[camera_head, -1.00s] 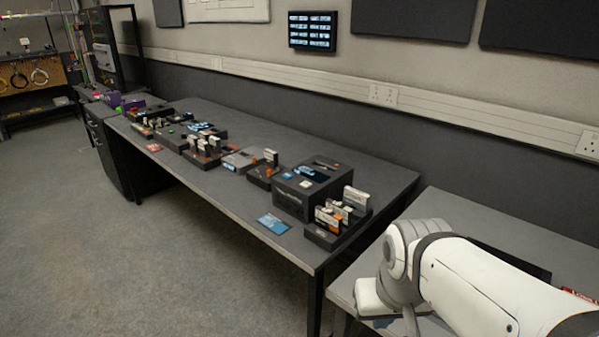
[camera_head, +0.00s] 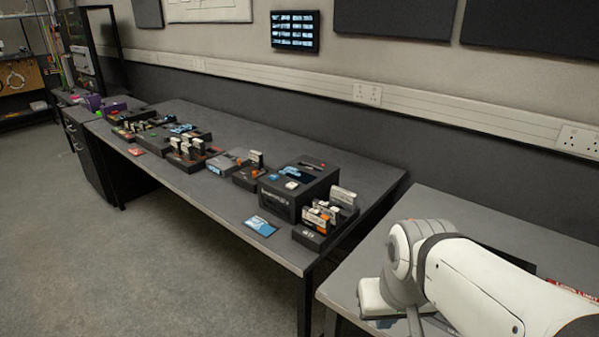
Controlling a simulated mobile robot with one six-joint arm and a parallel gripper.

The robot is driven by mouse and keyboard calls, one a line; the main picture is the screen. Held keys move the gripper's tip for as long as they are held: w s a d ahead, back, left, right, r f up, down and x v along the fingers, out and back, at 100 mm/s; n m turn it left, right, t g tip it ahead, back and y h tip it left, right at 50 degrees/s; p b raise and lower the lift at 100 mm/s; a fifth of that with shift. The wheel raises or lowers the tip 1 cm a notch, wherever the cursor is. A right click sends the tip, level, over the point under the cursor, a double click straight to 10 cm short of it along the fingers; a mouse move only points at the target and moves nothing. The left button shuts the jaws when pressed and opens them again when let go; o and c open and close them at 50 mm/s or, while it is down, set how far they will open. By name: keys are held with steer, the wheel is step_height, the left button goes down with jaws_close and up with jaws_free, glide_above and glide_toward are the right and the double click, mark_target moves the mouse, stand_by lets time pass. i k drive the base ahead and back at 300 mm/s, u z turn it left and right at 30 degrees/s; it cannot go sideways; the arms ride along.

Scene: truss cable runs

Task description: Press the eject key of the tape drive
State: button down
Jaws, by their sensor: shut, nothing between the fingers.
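A dark box-shaped unit (camera_head: 280,205) stands on the long grey desk, right of the middle of the head view. It looks like the tape drive, but I cannot read a label to be sure. Its top has a small blue screen (camera_head: 297,172), a pale key (camera_head: 291,185) and a small red spot near the back edge. The keys are too small to tell which one is the eject key. My arm is at the lower right, over the nearer desk and well apart from the unit. My gripper cannot be made out.
A rack of cartridges (camera_head: 312,239) stands close to the right of the unit. A blue card (camera_head: 260,226) lies near the desk's front edge. Several small devices and cartridge racks line the desk (camera_head: 228,196) to the left. The grey floor (camera_head: 150,260) in front is clear.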

mark_target(292, 185)
steer(key=z, duration=3.45)
steer(key=k, duration=2.05)
steer(key=u, duration=1.95)
steer(key=i, duration=0.5)
steer(key=u, duration=0.15)
